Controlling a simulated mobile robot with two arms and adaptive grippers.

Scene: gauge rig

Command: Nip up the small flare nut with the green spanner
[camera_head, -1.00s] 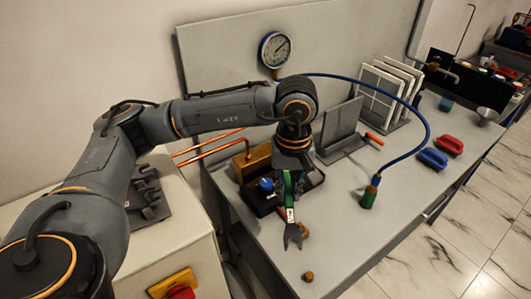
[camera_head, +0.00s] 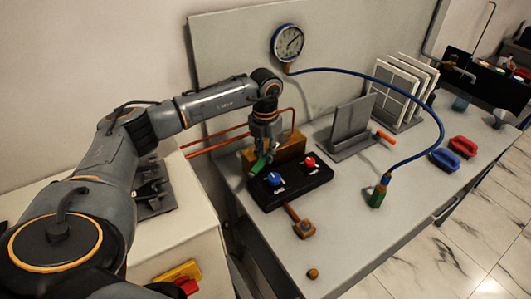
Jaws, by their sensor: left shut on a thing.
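I cannot make out the small flare nut for certain; the gripper and spanner cover part of the block's front. My right gripper is not in view.
The black manifold (camera_head: 315,182) carries a blue knob (camera_head: 274,179) and a red knob (camera_head: 310,162). In front are a copper stub with a brass fitting (camera_head: 305,229) and a small brass piece (camera_head: 313,273). The front right bench is clear.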

